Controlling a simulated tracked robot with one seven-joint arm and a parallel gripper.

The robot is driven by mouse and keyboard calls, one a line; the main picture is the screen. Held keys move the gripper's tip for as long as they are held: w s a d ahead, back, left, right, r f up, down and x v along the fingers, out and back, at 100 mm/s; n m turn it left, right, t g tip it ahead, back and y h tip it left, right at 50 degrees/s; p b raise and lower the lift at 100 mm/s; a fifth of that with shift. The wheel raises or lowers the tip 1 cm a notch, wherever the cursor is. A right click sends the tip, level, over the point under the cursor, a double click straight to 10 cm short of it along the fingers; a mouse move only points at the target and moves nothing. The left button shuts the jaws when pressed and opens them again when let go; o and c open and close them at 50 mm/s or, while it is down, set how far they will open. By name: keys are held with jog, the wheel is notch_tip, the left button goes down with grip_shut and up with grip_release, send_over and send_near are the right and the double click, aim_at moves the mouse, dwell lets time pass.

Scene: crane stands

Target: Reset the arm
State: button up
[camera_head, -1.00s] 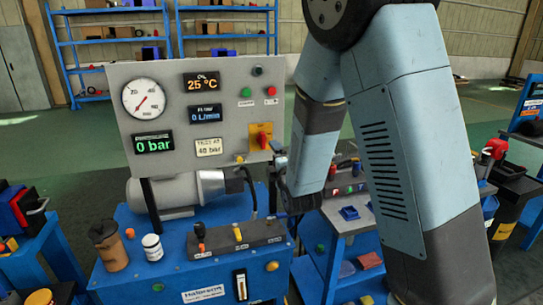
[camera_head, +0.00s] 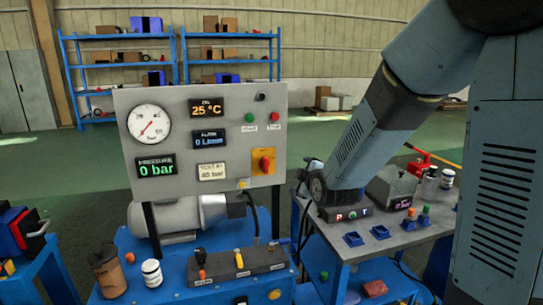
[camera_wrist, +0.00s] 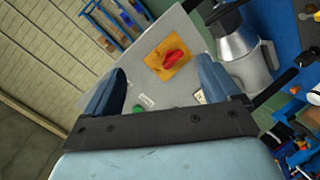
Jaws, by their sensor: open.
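My gripper (camera_wrist: 160,88) is open and empty in the wrist view, its two blue fingers wide apart. Beyond the fingers is the grey control panel (camera_head: 220,102), with a red rotary switch (camera_wrist: 174,58) on a yellow plate. The switch also shows in the head view (camera_head: 265,161). In the head view my arm reaches down from the upper right, and its wrist end is just right of the panel. The fingers are mostly hidden there. The panel carries a round gauge (camera_head: 148,124) and a display reading 0 bar (camera_head: 156,166).
The blue pump stand (camera_head: 207,288) bears a lever block (camera_head: 237,263), a brown cup (camera_head: 108,272) and a white jar (camera_head: 152,272). A side table (camera_head: 350,256) with small blue trays and a grey box (camera_head: 391,187) stands right, beneath my arm. Blue shelves (camera_head: 181,63) stand behind.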

jog(key=s+d+r+m+g+h, duration=0.1)
jog(key=s+d+m, duration=0.3)
jog(key=s, duration=0.6)
jog(key=s+d+r+m+g+h, duration=0.1)
jog(key=s+d+r+m+g, duration=0.3)
jog(key=s, duration=0.6)
jog(key=s+d+r+m+g+h, duration=0.1)
jog(key=s+d+r+m+g, duration=0.2)
jog(key=s+d+m, duration=0.3)
jog(key=s, duration=0.4)
jog(key=shift+r+m, duration=0.2)
jog(key=shift+m, duration=0.2)
jog(key=shift+s, duration=0.15)
